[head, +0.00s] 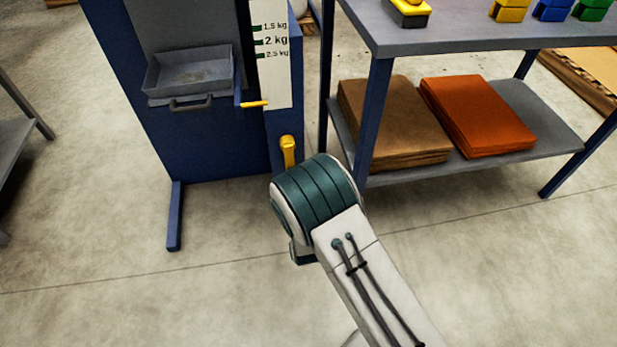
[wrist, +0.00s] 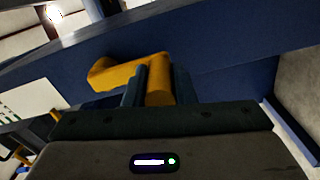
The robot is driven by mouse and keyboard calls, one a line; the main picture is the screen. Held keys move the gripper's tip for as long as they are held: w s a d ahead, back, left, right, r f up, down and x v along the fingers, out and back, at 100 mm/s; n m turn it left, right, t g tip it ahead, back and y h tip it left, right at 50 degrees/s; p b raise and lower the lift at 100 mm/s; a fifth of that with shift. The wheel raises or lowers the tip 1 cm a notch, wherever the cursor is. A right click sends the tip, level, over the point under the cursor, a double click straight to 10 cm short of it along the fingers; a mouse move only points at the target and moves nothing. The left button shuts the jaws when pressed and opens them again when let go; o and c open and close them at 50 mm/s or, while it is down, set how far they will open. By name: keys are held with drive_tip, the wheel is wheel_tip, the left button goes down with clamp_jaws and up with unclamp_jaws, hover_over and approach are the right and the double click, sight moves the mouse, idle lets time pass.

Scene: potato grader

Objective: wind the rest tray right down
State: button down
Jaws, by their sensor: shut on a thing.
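The rest tray (head: 160,96) is a grey metal tray with a dark handle, on the front of the blue grader (head: 222,160). A yellow pointer (head: 254,104) beside it sits below the 2.5 kg mark on the white scale (head: 272,75). A yellow crank handle (head: 288,150) stands low on the grader's right post. In the wrist view my gripper (wrist: 149,86) is shut on the yellow crank (wrist: 115,72), with the grip between its fingers. In the head view my arm hides the gripper.
A grey table (head: 450,38) stands right of the grader, its lower shelf holding brown sacks (head: 395,125) and orange sacks (head: 478,115). Its near leg (head: 374,120) is close to my arm. A grader foot (head: 175,215) reaches forward at left. The floor in front is clear.

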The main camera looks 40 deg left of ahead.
drive_tip(key=shift+s+a, duration=0.2)
drive_tip(key=shift+s, duration=0.05)
drive_tip(key=c, duration=1.2)
unclamp_jaws()
drive_tip(key=shift+s, duration=0.1)
drive_tip(key=shift+w+d, duration=0.1)
drive_tip(key=shift+w, duration=0.1)
drive_tip(key=p+v, duration=0.3)
drive_tip(key=v, duration=1)
drive_tip(key=shift+s+d+p, duration=0.2)
drive_tip(key=shift+d+p, duration=0.15)
drive_tip(key=shift+p, duration=0.05)
